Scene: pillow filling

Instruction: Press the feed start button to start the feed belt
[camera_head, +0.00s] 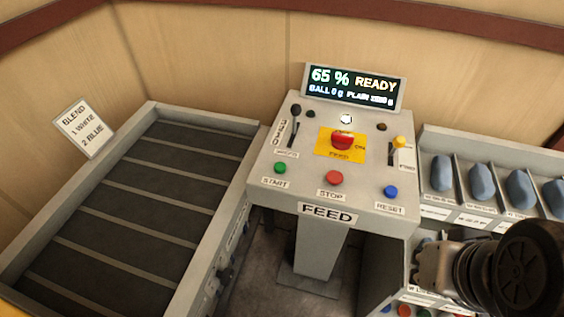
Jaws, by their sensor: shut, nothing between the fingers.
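The green START button (280,168) is at the left of the lower button row on the grey FEED console (262,190). The feed belt (135,200), dark with light cross slats, lies in a grey frame to the left. My gripper (428,266) is at the lower right, right of and in front of the console, well apart from the START button. It is shut and empty; my wrist hides part of it. The display (353,88) reads "65 % READY", with "BALL 0 g" below.
A red STOP button (334,178), blue RESET button (391,191) and large red button on a yellow plate (341,142) share the console. Levers (294,127) stand at its sides. A grey rack (440,145) with blue rounded pieces stands right. A BLEND sign (85,130) is left.

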